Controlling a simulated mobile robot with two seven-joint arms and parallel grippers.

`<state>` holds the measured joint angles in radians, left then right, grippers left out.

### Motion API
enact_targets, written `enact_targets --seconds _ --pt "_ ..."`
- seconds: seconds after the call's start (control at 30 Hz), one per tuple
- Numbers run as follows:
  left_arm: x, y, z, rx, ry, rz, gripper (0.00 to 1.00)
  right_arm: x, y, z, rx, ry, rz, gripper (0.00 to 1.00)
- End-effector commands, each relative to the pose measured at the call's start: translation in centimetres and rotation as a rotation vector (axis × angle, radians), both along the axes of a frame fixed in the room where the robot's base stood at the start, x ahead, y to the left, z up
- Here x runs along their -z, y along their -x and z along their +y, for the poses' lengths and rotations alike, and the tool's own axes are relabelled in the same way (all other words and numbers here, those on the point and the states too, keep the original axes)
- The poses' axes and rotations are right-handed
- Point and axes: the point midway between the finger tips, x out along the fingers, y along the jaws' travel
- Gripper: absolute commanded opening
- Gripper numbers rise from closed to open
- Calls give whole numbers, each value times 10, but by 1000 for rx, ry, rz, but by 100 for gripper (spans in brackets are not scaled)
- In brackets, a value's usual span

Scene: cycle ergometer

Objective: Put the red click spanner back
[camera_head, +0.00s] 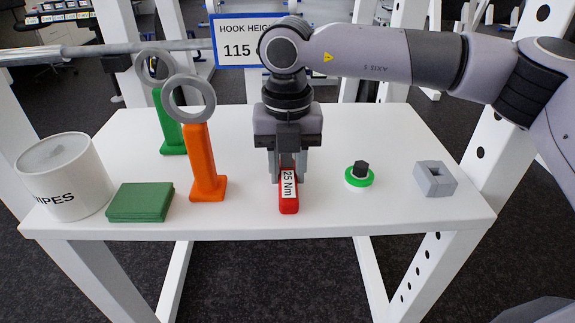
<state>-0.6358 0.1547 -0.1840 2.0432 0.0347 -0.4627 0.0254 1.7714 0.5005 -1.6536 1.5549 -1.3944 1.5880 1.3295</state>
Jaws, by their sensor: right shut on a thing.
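The red click spanner (288,203) has a white label reading "25 Nm". It lies on or just above the white table (250,223), pointing towards me; I cannot tell whether it touches the top. My right gripper (287,172) points down at the middle of the table and is shut on the spanner. The far part of the spanner is hidden behind the fingers. My left gripper is not in view.
Left of the spanner stand an orange ring-topped post (201,160) and a green one (171,130). A green-rimmed black knob (359,177) and a grey notched block (434,179) are at the right.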

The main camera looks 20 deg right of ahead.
Motion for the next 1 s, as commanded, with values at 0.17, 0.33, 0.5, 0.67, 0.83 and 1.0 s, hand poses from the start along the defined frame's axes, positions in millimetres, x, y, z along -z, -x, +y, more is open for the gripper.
enact_targets --seconds 0.17,0.33,0.5,0.67,0.83,1.0 --pt "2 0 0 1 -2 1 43 1 0 0 1 -2 -2 0" --pt "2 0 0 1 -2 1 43 1 0 0 1 -1 -1 0" --pt "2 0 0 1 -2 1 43 1 0 0 1 -1 -1 0" --pt "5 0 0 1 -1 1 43 4 0 0 0 -1 -1 0" --pt "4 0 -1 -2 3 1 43 3 0 0 0 -1 -1 61" --pt "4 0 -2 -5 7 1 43 4 0 0 0 1 0 61"
